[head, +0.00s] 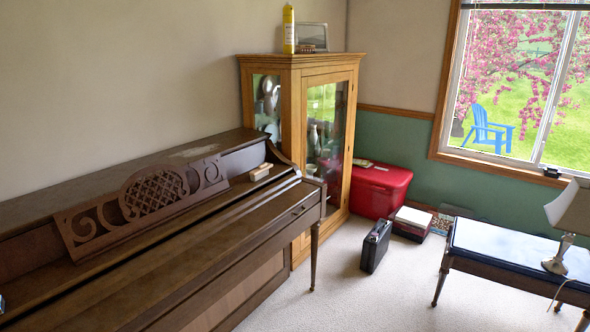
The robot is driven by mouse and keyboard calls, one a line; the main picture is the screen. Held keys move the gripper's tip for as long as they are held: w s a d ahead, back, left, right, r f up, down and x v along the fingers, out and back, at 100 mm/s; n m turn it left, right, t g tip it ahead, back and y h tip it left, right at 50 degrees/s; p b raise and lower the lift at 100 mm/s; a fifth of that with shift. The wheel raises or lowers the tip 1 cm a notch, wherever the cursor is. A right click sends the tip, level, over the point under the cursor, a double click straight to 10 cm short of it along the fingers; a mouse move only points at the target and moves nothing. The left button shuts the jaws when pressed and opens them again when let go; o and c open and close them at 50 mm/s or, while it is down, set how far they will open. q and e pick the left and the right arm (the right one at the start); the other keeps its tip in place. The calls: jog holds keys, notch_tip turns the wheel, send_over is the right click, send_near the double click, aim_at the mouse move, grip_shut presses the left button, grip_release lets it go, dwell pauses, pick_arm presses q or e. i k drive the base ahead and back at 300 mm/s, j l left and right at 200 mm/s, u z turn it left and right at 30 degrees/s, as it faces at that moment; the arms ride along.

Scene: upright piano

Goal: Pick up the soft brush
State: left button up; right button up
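A small brush-like object (260,172) with a tan wooden top and a pale underside lies at the right end of the piano (150,240), on the ledge beside the music stand. It looks like the soft brush, but it is small in view. Neither of my grippers shows in the head view.
The closed piano lid and carved music stand (153,190) are left of the brush. A glass cabinet (300,140) stands behind it, with a yellow bottle (288,29) on top. A black case (375,247), red bin (379,188) and bench (510,245) stand right. Carpet between is clear.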

aim_at(263, 171)
jog(key=i+j, duration=0.1)
jog(key=i, duration=0.55)
jog(key=i+z, duration=0.1)
jog(key=i, duration=0.5)
jog(key=i+j+z, duration=0.1)
jog(key=i, duration=0.55)
jog(key=j, duration=0.1)
